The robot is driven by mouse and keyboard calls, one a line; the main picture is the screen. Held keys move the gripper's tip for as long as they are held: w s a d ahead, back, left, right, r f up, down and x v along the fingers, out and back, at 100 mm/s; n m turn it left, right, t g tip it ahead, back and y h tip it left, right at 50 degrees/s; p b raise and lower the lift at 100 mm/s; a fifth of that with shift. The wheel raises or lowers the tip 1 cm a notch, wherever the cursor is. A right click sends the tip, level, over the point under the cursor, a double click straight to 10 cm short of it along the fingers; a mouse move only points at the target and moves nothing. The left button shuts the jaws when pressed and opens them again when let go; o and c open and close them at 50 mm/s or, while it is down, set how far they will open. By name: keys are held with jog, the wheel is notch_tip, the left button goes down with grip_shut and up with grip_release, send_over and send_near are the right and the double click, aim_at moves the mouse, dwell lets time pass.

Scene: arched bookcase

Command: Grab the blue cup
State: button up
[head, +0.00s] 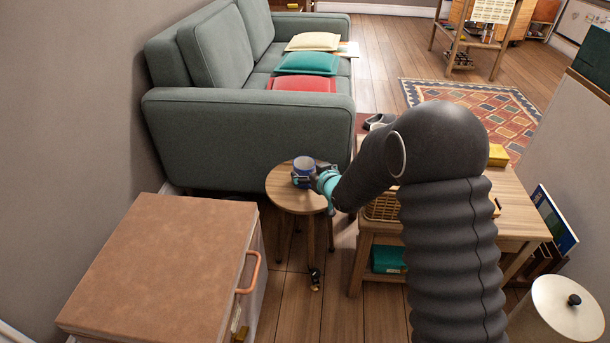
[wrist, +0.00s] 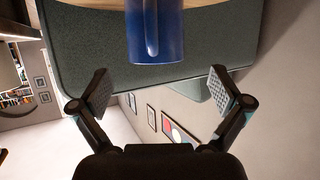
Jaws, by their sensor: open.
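The blue cup (head: 304,170) stands on a small round wooden stool (head: 284,199) in front of the sofa's arm in the head view. In the wrist view the blue cup (wrist: 168,32) is at the top middle, its handle facing my gripper, and its far part is cut off by the frame edge. My gripper (head: 317,179) is at the right side of the cup in the head view, partly hidden by its own wrist. In the wrist view my gripper (wrist: 160,88) is open and empty, with a finger to each side below the cup.
A green-grey sofa (head: 240,130) stands close behind the stool. A brown-topped cabinet (head: 165,260) is at the front left. A wooden table (head: 512,215) with a wicker basket (head: 381,208) stands right of the stool. A white round lid (head: 555,309) is at the lower right.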

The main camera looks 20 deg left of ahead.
aim_at(301, 161)
jog(key=shift+w+r+p+x, duration=0.1)
jog(key=shift+p+x, duration=0.1)
jog(key=shift+x, duration=1.2)
jog(key=shift+w+r+p+x, duration=0.1)
jog(key=shift+w+p+x, duration=0.05)
jog(key=shift+x, duration=1.25)
jog(key=shift+d, duration=0.1)
jog(key=c, duration=1.2)
jog(key=shift+c, duration=0.8)
jog(key=shift+r, duration=0.2)
